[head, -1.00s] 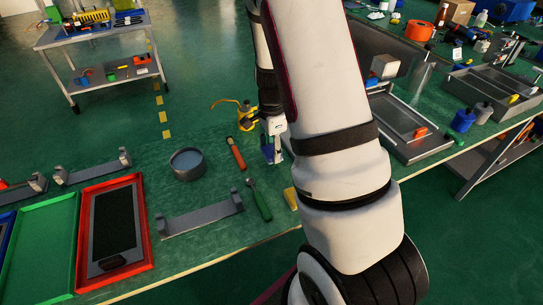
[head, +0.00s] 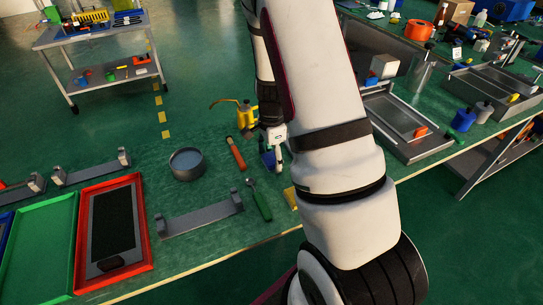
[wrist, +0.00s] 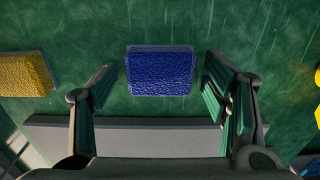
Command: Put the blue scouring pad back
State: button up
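The blue scouring pad (wrist: 161,71) lies on the green bench top, in the middle of the wrist view. In the head view a small blue patch of it (head: 267,158) shows beside my gripper (head: 273,160), partly hidden. In the wrist view my gripper (wrist: 165,100) is open, one finger on each side of the pad. The fingers stand apart from the pad, with green bench showing between. Nothing is held.
A yellow pad (wrist: 25,75) lies left in the wrist view, and a grey strip (wrist: 130,135) runs below.

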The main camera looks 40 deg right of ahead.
aim_at(271, 158)
notch_tip(271, 158, up, 12)
jog(key=p, duration=0.2)
jog(key=s+a+r+n+t, duration=0.1)
jog(key=s+a+r+n, duration=0.1)
jog(key=a+r+n, duration=0.4)
jog(key=s+a+r+n+t, duration=0.1)
jog(key=s+a+r+n, duration=0.5)
jog(key=s, duration=0.4)
jog(key=s+a+r+n+t, duration=0.1)
jog(key=s+a+r+n, duration=0.4)
jog(key=s+a+n, duration=0.2)
jog(key=s+n, duration=0.2)
jog(key=s, duration=0.1)
jog(key=shift+s+a+r, duration=0.25)
jog(key=shift+a+r, duration=0.1)
jog(key=shift+r, duration=0.05)
